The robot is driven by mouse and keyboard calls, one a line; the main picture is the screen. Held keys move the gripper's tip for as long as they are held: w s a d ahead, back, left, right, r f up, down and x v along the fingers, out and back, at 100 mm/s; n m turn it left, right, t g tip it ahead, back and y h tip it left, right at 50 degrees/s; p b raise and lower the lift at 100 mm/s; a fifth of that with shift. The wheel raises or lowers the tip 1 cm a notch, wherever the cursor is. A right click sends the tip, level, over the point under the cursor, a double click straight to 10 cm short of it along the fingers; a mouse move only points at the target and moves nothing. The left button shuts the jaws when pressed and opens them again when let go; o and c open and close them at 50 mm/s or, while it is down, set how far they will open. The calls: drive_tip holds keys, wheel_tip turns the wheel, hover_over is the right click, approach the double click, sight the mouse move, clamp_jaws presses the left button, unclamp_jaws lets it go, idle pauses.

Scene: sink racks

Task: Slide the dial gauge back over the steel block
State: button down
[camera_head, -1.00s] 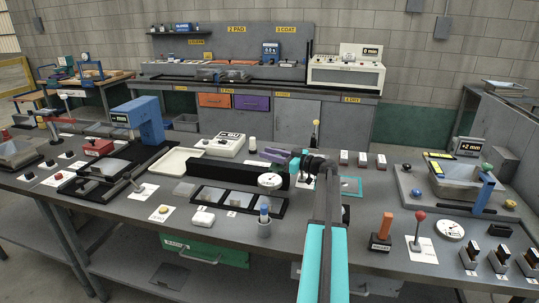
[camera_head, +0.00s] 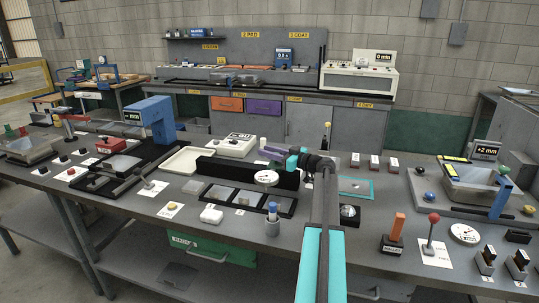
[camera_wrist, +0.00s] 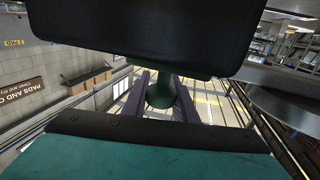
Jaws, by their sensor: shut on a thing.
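A white round dial gauge (camera_head: 266,178) stands in front of a long black bar (camera_head: 235,171) at the middle of the bench. My gripper (camera_head: 274,154), with purple fingers, is just above and behind the gauge. In the wrist view its fingers (camera_wrist: 160,95) are shut on a dark green rounded knob (camera_wrist: 161,94); I cannot tell from these views how the knob joins the gauge. A black tray (camera_head: 236,208) with grey square pieces lies in front of the bar, left of and below the gauge. I cannot tell which grey piece is the steel block.
A blue-topped holder (camera_head: 272,220) stands in front of the tray. A teal-edged mat (camera_head: 355,186) and a black-based round item (camera_head: 349,215) lie right of my arm. Another dial (camera_head: 464,234) is at the right.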

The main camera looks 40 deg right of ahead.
drive_tip(key=c, duration=1.4)
unclamp_jaws()
drive_tip(key=shift+s, duration=0.1)
drive_tip(key=shift+c, duration=0.2)
drive_tip(key=shift+s, duration=0.1)
drive_tip(key=shift+s+d, duration=0.15)
drive_tip(key=shift+s, duration=0.25)
drive_tip(key=b+v, duration=0.2)
drive_tip(key=v, duration=1)
drive_tip(key=shift+s+b, duration=0.3)
drive_tip(key=shift+s, duration=0.1)
drive_tip(key=shift+d, duration=0.1)
